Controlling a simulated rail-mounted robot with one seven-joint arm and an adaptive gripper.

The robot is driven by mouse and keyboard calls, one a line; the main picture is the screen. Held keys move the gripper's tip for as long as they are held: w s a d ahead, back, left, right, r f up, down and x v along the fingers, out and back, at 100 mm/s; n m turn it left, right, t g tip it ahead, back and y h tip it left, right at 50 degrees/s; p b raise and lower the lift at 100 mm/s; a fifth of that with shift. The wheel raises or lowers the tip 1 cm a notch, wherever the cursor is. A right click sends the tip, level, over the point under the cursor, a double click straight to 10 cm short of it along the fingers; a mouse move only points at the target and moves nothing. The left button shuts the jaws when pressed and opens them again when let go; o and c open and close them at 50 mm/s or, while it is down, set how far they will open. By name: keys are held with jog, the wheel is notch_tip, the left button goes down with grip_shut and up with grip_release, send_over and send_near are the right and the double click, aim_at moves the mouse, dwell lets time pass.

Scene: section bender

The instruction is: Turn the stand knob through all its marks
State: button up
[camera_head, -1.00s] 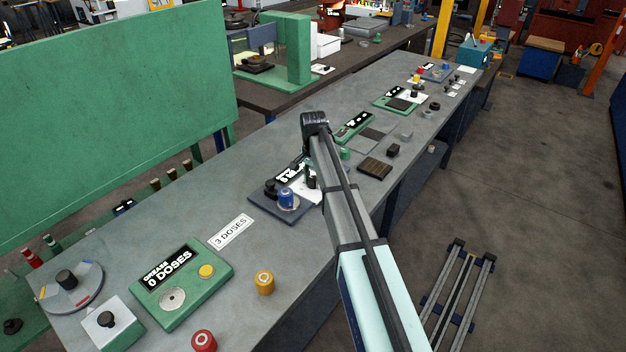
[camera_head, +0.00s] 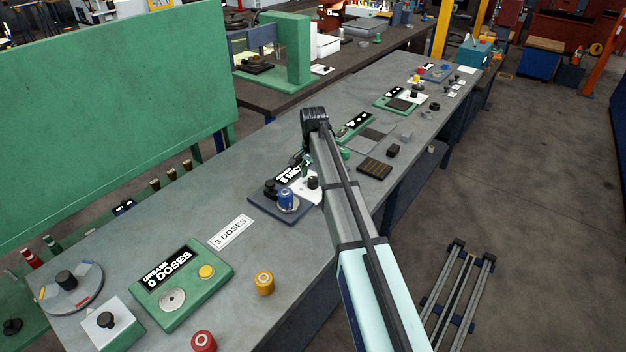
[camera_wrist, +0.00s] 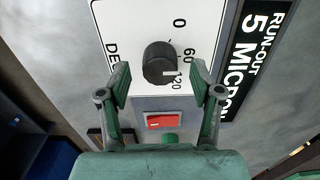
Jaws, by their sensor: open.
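The stand knob (camera_wrist: 160,62) is a round black knob on a white panel (camera_wrist: 118,30) marked DEG, 0, 60 and 120. Its white pointer line faces right, close to the 120 mark. My gripper (camera_wrist: 158,78) is open, with one green finger on each side of the panel's lower part, fingertips near the knob's lower edge. I cannot tell whether they touch it. A black display (camera_wrist: 258,55) beside the panel reads RUN-OUT 5 MICRON, cut off at the end. In the head view the knob (camera_head: 313,183) stands on the stand's blue base, close to my gripper (camera_head: 301,161).
A red switch (camera_wrist: 163,121) sits just below the knob. In the head view a blue cylinder (camera_head: 288,200) stands on the same base. A green grease unit (camera_head: 182,285), a yellow cylinder (camera_head: 265,283) and a 3 DOSES card (camera_head: 231,232) lie nearer on the bench.

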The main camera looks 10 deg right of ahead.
aim_at(313, 179)
notch_tip(313, 179, up, 10)
jog(key=shift+r, duration=0.15)
dwell(0.4)
